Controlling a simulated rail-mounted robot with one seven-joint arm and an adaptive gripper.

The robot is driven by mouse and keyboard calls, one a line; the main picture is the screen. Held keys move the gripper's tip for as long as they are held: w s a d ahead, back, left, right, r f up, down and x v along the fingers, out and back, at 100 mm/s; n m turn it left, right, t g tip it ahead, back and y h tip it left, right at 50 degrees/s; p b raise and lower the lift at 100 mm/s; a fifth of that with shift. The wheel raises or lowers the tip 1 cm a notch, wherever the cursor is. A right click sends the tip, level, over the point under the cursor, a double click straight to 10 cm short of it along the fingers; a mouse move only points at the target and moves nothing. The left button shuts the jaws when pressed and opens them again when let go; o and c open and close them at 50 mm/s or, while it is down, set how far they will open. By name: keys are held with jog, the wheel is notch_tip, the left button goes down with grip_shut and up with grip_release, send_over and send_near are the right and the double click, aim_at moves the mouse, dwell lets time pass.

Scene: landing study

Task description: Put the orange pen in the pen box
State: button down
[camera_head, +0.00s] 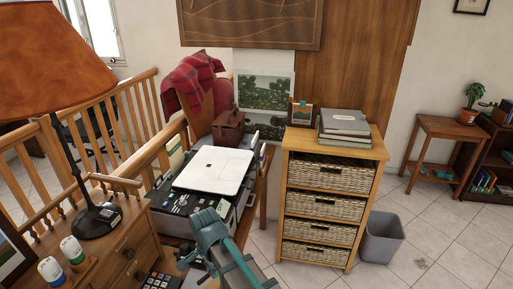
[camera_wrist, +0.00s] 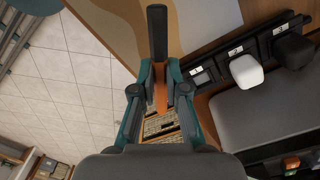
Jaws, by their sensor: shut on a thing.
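In the wrist view my gripper (camera_wrist: 158,68) has its teal fingers closed on a slim upright thing. This is the orange pen (camera_wrist: 161,97), with an orange body between the fingers and a thick black end sticking out beyond the fingertips. The fingers cover part of its length. In the head view my teal and grey arm shows at the bottom centre, in front of the desk, and the pen cannot be made out there. I cannot pick out the pen box with certainty in either view.
A printer with a white lid (camera_head: 213,169) stands on the desk. A lamp (camera_head: 96,220) and two white bottles (camera_head: 72,250) are at the left. A wicker-drawer chest (camera_head: 330,202) with books (camera_head: 344,122) stands right of the desk, beside a grey bin (camera_head: 382,237). Tiled floor is open at right.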

jog(key=w+d+r+n, duration=0.2)
jog(key=d+n, duration=0.1)
jog(key=d, duration=0.7)
jog(key=w+d+r+n+b, duration=0.1)
jog(key=w+d+r+n, duration=0.1)
jog(key=d, duration=0.9)
jog(key=w+d+r+n+b, duration=0.1)
jog(key=w+d+r+n, duration=0.1)
jog(key=d, duration=0.8)
jog(key=shift+w+d+r+n, duration=0.15)
jog(key=shift+w+n, duration=0.75)
jog(key=shift+w, duration=0.05)
